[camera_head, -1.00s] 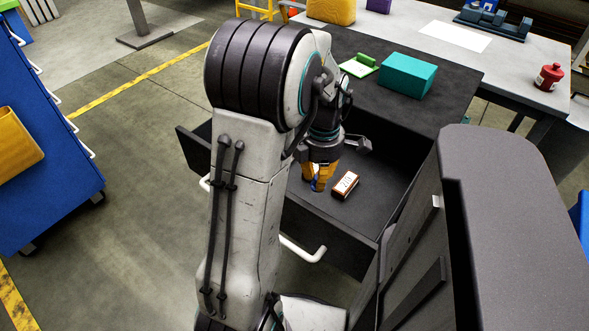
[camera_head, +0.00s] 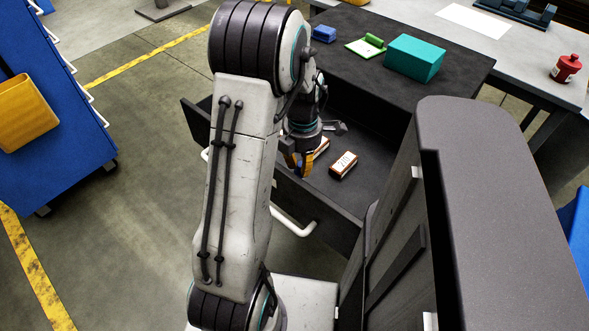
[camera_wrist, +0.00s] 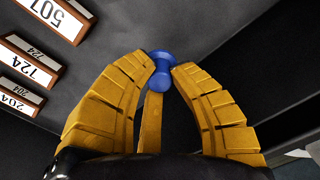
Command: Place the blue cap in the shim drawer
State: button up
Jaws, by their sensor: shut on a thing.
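My gripper (camera_head: 303,168) is down inside the open dark shim drawer (camera_head: 368,185), near its front left part. In the wrist view its yellow fingers (camera_wrist: 163,70) are closed on the blue cap (camera_wrist: 161,82), a small knobbed piece pinched at their tips. The cap seems to be over or near the drawer's dark floor; I cannot tell whether it touches. In the head view the arm and fingers mostly hide the cap.
A teal box (camera_head: 415,58), a green piece (camera_head: 368,45) and a blue block (camera_head: 323,33) stand on the cabinet top. Drawer floor right of the blocks is clear.

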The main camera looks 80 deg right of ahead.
jog(key=shift+w+d+f, duration=0.9)
jog(key=shift+w+d, duration=0.15)
jog(key=shift+f, duration=2)
jog(key=shift+f+b, duration=0.2)
jog(key=shift+b, duration=0.1)
jog(key=o, duration=0.8)
jog(key=shift+r, duration=0.15)
notch_tip(320, 180, up, 12)
jog(key=p, duration=0.1)
jog(key=shift+p, duration=0.4)
